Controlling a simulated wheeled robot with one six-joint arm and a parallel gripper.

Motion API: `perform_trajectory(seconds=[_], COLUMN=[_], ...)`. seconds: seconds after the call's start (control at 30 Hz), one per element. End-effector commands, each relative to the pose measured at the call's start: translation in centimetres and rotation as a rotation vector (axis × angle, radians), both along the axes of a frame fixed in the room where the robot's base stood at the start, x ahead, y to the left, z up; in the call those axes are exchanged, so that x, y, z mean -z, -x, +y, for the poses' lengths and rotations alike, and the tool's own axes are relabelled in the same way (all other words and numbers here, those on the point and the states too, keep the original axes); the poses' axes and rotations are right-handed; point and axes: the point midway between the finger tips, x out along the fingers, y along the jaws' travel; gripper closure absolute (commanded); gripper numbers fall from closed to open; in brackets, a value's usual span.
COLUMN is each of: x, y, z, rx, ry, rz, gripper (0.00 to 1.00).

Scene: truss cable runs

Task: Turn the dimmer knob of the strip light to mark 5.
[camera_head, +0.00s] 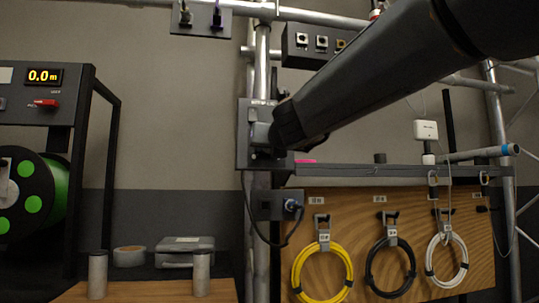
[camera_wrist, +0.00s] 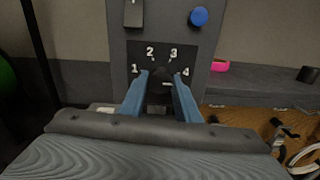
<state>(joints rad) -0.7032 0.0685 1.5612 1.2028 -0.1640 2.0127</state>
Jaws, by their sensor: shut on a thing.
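The dimmer knob (camera_wrist: 161,74) is dark and sits on a grey panel (camera_wrist: 122,45) in the wrist view. White marks 1, 2, 3 and 4 show around it; no mark 5 can be made out. My gripper (camera_wrist: 162,80) has its two blue-grey fingers on either side of the knob, shut on it. Where the knob's pointer stands I cannot tell. In the head view the panel (camera_head: 243,150) is on the upright truss pole, and my arm covers most of it and the knob.
A pink item (camera_head: 305,161) lies on the shelf at right. Yellow, black and white cable coils hang on a wooden board (camera_head: 480,270). A cable reel (camera_head: 30,195) stands at left.

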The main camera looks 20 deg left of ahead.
Motion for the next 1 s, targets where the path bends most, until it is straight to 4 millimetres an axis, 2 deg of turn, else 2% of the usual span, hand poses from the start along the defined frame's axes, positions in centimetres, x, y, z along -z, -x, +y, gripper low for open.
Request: perform_trajectory(seconds=[0.03, 0.5, 1.0], x=[0.47, 0.38, 0.3], y=[-0.01, 0.01, 0.03], z=[0.15, 0.19, 0.19], rx=[-0.003, -0.003, -0.002], ry=[-0.035, -0.36, -0.49], rz=[0.026, 0.226, 0.306], gripper=[0.93, 0.93, 0.93])
